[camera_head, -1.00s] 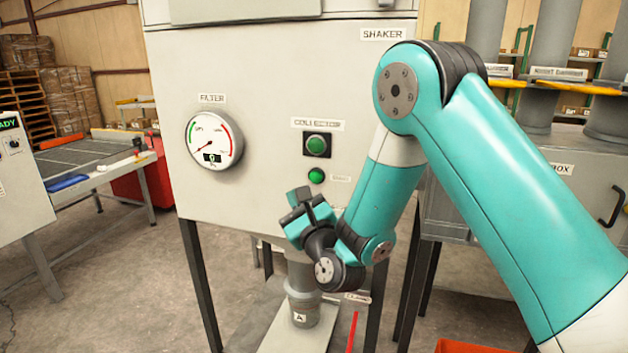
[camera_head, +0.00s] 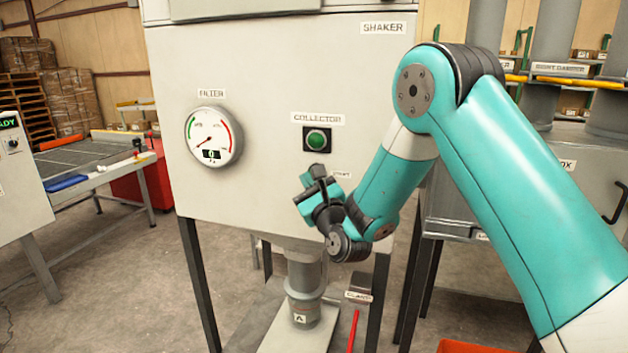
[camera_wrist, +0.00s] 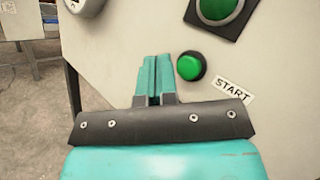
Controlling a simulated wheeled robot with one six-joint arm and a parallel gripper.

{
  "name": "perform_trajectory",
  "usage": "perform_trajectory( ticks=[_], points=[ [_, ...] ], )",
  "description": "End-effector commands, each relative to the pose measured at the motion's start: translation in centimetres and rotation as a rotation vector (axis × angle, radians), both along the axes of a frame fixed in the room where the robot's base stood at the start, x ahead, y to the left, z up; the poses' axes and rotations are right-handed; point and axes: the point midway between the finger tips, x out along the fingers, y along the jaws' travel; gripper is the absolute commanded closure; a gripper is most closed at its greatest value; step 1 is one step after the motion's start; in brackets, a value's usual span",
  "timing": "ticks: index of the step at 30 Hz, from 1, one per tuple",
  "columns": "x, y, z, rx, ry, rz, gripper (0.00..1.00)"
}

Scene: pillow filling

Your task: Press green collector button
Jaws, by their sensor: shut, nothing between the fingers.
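The green collector button (camera_head: 317,140) sits in a black square plate under the COLLECTOR label on the pale cabinet front. It also shows at the top of the wrist view (camera_wrist: 218,8), partly cut off. My gripper (camera_head: 312,170) is shut and empty, below the collector button in the head view. In the wrist view its closed teal fingers (camera_wrist: 153,62) point at the cabinet, left of and level with a smaller green START button (camera_wrist: 191,66). In the head view my gripper hides that smaller button. I cannot tell the gap between fingertips and panel.
A round FILTER gauge (camera_head: 213,137) is left of the button on the same cabinet (camera_head: 260,60). Below the cabinet are a pipe marked A (camera_head: 303,290) and a red CLAMP handle (camera_head: 353,330). The panel around the button is flat and clear.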

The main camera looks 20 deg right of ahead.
Motion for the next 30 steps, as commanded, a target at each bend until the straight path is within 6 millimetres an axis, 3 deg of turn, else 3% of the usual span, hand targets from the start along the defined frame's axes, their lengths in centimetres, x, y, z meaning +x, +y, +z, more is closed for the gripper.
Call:
perform_trajectory(
  ticks=[9,30],
  points=[
    [1.7,-1.3,-0.1,0.001,-0.001,0.0,1.0],
    [1.8,-1.3,0.0,0.0,-0.001,0.0,1.0]
  ],
)
